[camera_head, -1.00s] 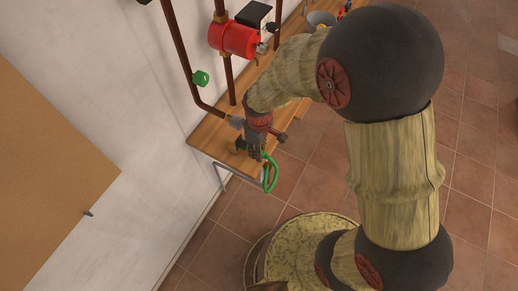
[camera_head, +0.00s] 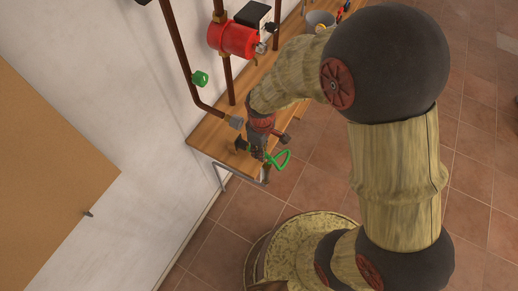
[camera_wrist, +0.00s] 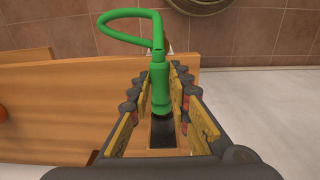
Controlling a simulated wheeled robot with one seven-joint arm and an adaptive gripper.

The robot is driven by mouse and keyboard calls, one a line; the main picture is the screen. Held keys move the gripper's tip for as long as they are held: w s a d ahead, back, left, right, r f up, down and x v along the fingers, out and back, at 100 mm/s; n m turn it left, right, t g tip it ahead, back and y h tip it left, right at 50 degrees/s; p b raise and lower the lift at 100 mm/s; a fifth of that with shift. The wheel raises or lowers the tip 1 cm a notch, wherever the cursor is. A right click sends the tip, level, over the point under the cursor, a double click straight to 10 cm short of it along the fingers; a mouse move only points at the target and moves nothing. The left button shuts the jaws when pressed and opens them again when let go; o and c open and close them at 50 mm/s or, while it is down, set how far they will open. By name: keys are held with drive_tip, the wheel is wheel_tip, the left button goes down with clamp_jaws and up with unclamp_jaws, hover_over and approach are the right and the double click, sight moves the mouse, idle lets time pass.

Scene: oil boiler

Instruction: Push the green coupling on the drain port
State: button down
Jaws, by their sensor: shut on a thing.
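My gripper (camera_head: 257,148) is shut on the green coupling (camera_wrist: 160,85). In the wrist view the coupling stands between the two rows of finger pads, with its green hose (camera_wrist: 128,14) looping out beyond the fingertips. In the head view the hose (camera_head: 280,160) shows as a loop to the right of the gripper, over the bench's near end. The coupling body is mostly hidden there by the gripper. A pipe with a grey end fitting (camera_head: 236,122) comes down just left of the gripper. I cannot tell which part is the drain port.
The wooden bench (camera_head: 205,138) runs along the white wall below the gripper. A red pump-like unit (camera_head: 232,39) and a green knob (camera_head: 200,78) sit on the pipes above. A grey bucket (camera_head: 321,19) stands at the far end. Tiled floor lies open on the right.

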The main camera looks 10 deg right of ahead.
drive_tip(key=shift+s+d+p, duration=0.2)
drive_tip(key=shift+s+d, duration=0.5)
drive_tip(key=shift+d, duration=0.15)
drive_tip(key=shift+s+d+p, duration=0.15)
drive_tip(key=shift+s+d, duration=0.5)
drive_tip(key=shift+d, duration=0.2)
drive_tip(key=shift+r, duration=0.15)
wheel_tip(320, 180, up, 13)
drive_tip(key=s+d+p, duration=0.1)
drive_tip(key=p, duration=1)
drive_tip(key=shift+s+d, duration=0.15)
drive_tip(key=shift+d, duration=0.15)
drive_tip(key=shift+a, duration=0.1)
drive_tip(key=shift+w+a, duration=1.5)
drive_tip(key=shift+a, duration=0.3)
drive_tip(key=shift+w+a, duration=0.1)
drive_tip(key=shift+a, duration=0.05)
drive_tip(key=shift+w+a+r, duration=0.1)
drive_tip(key=shift+w+a, duration=0.15)
drive_tip(key=shift+w+a, duration=0.4)
drive_tip(key=shift+a, duration=0.15)
drive_tip(key=shift+w+a, duration=0.2)
drive_tip(key=shift+a, duration=0.05)
